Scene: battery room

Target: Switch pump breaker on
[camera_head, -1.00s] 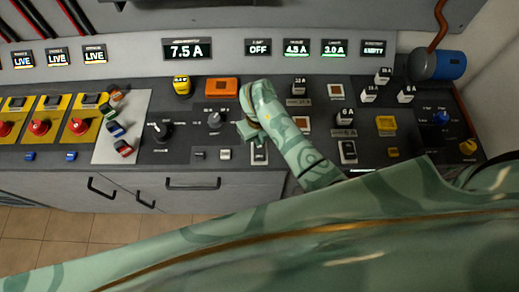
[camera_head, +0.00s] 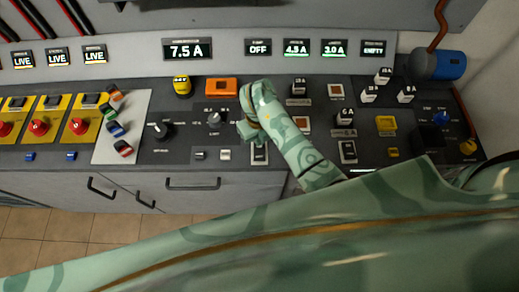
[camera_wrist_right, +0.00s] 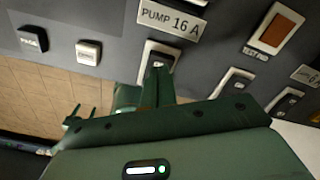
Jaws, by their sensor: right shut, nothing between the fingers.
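The pump breaker (camera_wrist_right: 162,52) is a rocker in a white frame below the label "PUMP 16 A" (camera_wrist_right: 170,19) in the right wrist view. In the head view the breaker (camera_head: 260,155) sits near the panel's front edge. The small display (camera_head: 258,47) reads OFF. My right gripper (camera_wrist_right: 157,84) is shut and empty, with its fingertips at the lower part of the breaker, partly hiding it. I cannot tell whether they touch. In the head view the right gripper (camera_head: 250,132) is just above and left of the breaker. My left gripper is out of view.
A white button (camera_wrist_right: 88,53) and a dark button (camera_wrist_right: 33,39) lie left of the breaker. An orange square switch (camera_wrist_right: 276,29) lies to the right. Rotary knobs (camera_head: 215,119), fuse blocks (camera_head: 346,116) and red emergency knobs (camera_head: 80,126) crowd the panel. Drawers (camera_head: 195,184) are below.

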